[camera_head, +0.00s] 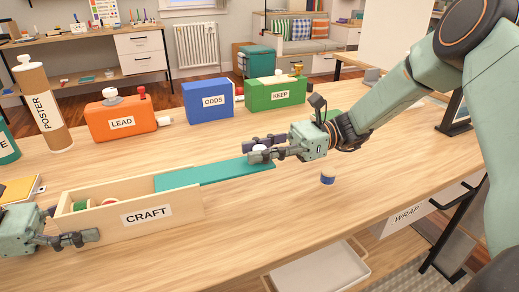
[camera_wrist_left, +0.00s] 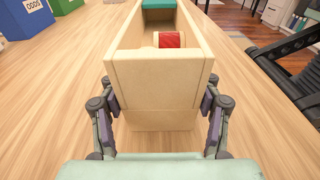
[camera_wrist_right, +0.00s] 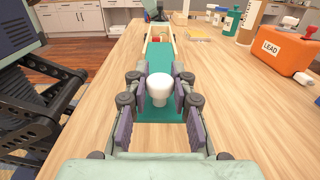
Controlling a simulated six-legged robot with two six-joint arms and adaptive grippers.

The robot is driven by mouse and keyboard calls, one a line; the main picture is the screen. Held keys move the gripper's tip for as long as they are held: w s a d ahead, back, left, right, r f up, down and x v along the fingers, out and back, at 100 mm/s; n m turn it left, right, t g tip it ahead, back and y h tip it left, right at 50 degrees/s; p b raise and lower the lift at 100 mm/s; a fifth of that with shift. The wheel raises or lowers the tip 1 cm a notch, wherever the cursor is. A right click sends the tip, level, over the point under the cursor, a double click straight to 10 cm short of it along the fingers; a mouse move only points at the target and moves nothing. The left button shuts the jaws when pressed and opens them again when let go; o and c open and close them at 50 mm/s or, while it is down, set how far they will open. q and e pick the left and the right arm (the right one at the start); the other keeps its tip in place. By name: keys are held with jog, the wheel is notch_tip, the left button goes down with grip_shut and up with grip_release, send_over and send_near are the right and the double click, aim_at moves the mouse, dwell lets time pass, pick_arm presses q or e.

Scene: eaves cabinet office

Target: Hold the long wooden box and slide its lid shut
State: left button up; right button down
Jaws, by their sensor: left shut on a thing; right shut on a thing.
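The long wooden box (camera_head: 175,216), labelled CRAFT, lies on the table with its left part uncovered. A red-ended spool (camera_wrist_left: 171,40) shows inside it. The teal lid (camera_head: 209,172) sits partly in the box and sticks out to the right. A white knob (camera_wrist_right: 159,88) stands on the lid near its outer end. My left gripper (camera_head: 88,238) is shut on the box's left end, with a finger on each side wall (camera_wrist_left: 160,92). My right gripper (camera_head: 262,150) is shut on the knob, its fingers on either side.
An orange LEAD case (camera_head: 122,117), a blue ODDS box (camera_head: 208,101) and a green KEEP box (camera_head: 277,93) stand behind. A POSTER tube (camera_head: 42,105) stands at the left. A small blue-and-white roll (camera_head: 327,178) sits right of the lid. The table's front is clear.

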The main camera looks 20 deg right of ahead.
aim_at(244, 164)
dwell(0.3)
jog(key=a, duration=1.5)
jog(key=shift+w+a, duration=0.2)
jog(key=shift+w, duration=0.2)
jog(key=c, duration=1.1)
grip_release()
jog(key=shift+d, duration=0.1)
jog(key=d, duration=1.2)
jog(key=shift+s, duration=0.3)
